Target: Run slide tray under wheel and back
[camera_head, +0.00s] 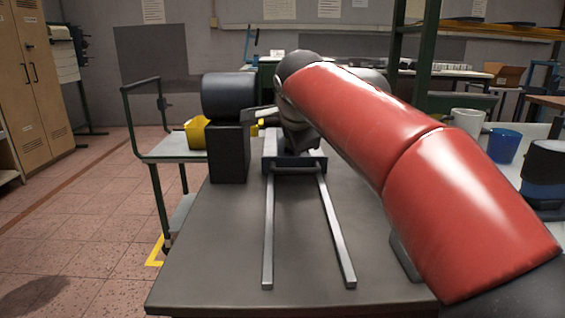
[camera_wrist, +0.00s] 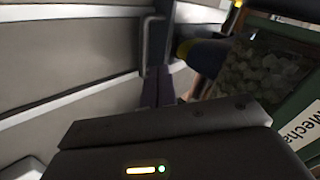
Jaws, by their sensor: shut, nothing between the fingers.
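The slide tray (camera_head: 293,164) sits at the far end of two parallel metal rails (camera_head: 269,230) on a dark table, with its front plate facing me. A thick black wheel (camera_head: 230,96) stands on a dark block just left of the tray. My red arm reaches from the right over the table, and its wrist is above the tray, hiding part of it. My gripper (camera_wrist: 157,88) shows in the wrist view with its dark fingers together and nothing between them. In the head view the fingertips are not clear. I cannot tell whether they touch the tray.
The dark table (camera_head: 190,270) is bare around the near rails. A yellow bin (camera_head: 196,133) is on a green-framed cart behind left. A white mug (camera_head: 467,122) and blue cup (camera_head: 504,145) stand on a table to the right. The wrist view shows a green box (camera_wrist: 298,100) with lettering.

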